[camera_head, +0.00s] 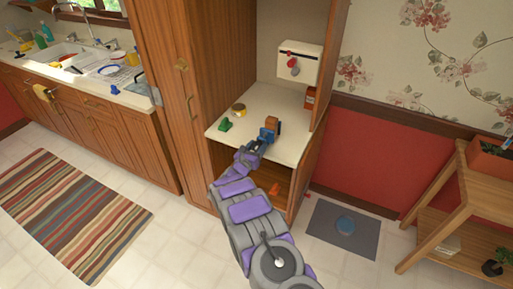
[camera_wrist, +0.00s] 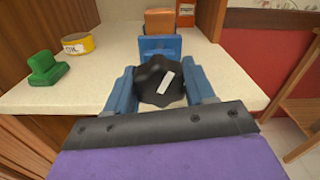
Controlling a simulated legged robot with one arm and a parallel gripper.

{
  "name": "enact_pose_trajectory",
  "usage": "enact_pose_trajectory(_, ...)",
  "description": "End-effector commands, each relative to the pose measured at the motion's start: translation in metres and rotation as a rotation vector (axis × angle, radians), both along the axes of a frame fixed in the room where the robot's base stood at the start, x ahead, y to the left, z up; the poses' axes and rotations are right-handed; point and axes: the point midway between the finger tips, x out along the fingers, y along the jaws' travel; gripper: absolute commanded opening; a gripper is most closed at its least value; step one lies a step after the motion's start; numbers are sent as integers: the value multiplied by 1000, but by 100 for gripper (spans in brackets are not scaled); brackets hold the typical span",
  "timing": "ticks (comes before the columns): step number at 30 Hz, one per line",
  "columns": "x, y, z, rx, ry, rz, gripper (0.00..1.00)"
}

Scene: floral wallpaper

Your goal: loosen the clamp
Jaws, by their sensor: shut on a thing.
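The clamp (camera_wrist: 160,43) is blue and stands on the cream countertop, with a round black knob (camera_wrist: 156,88) facing my wrist camera. The knob has lobed edges and a white stripe tilted slightly from vertical. A brown block (camera_wrist: 160,21) is behind the blue clamp body; it also shows in the head view (camera_head: 273,125). My gripper (camera_wrist: 160,82) has its blue fingers on the left and right sides of the knob, shut on it. In the head view, my gripper (camera_head: 260,142) reaches the counter's front, hiding part of the clamp.
A green object (camera_wrist: 43,70) and a yellow roll (camera_wrist: 78,43) lie left on the countertop (camera_head: 290,147). An orange-red box (camera_head: 310,98) stands at the back right. Wooden cabinet walls bound both sides. An orange object (camera_head: 274,189) sits on the shelf below.

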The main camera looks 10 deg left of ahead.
Motion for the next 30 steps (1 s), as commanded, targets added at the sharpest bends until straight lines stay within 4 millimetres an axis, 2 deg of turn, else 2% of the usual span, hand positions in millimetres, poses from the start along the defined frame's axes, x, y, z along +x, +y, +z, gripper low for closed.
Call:
enact_pose_trajectory(8,1,3,3,-168,56,4,23)
enact_pose_trajectory(30,2,7,3,-827,292,8,23)
